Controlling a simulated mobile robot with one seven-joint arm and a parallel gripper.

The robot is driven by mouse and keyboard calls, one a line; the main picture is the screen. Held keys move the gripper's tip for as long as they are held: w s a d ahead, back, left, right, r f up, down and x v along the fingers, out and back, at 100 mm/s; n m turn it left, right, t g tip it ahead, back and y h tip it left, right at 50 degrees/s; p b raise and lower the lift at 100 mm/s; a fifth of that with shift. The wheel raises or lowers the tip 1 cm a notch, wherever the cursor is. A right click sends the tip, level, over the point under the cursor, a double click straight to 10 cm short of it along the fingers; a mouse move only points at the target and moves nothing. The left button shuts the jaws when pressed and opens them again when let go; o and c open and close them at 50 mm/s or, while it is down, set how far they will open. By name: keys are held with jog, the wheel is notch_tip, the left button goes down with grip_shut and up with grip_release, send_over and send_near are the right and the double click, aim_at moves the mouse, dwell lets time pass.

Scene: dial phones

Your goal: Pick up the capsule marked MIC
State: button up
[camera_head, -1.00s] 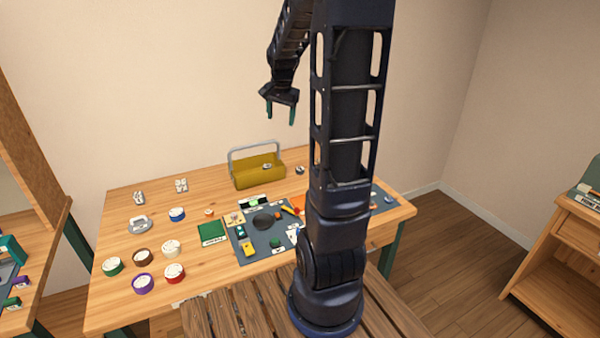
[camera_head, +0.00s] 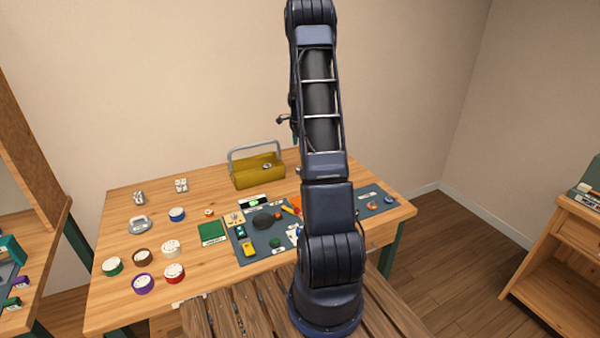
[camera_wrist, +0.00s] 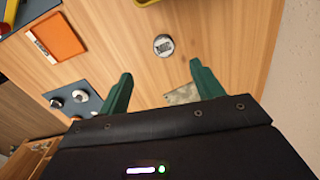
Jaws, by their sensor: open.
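A round capsule (camera_wrist: 163,45) with a silver rim and a dark-marked pale face lies on bare wood in the wrist view. Its lettering is too small to read surely as MIC. Two more small round parts, one (camera_wrist: 80,95) and another (camera_wrist: 56,102), lie on a dark mat at the left of the wrist view. My gripper (camera_wrist: 161,68) is open and empty above the table, its green fingers pointing towards the silver-rimmed capsule, which shows just beyond the gap between the tips. In the head view my arm hides most of the gripper and that capsule.
A yellow toolbox (camera_head: 243,175) stands at the back of the table. An orange sheet (camera_wrist: 57,38) lies left of the capsule in the wrist view. A pale patterned piece (camera_wrist: 181,95) lies partly behind the right finger. Several round tins stand at the table's left.

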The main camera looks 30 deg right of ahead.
jog(key=shift+m, duration=0.3)
jog(key=shift+w+d+f, duration=0.1)
jog(key=shift+d+f, duration=0.1)
jog(key=shift+f, duration=1.95)
jog(key=shift+w+d+f, duration=0.1)
jog(key=shift+d+f, duration=0.05)
jog(key=shift+f, duration=1.95)
jog(key=shift+w+d+f, duration=0.1)
jog(key=shift+d+f, duration=0.1)
jog(key=shift+f, duration=1.95)
jog(key=c, duration=1.1)
jog(key=shift+r, duration=0.15)
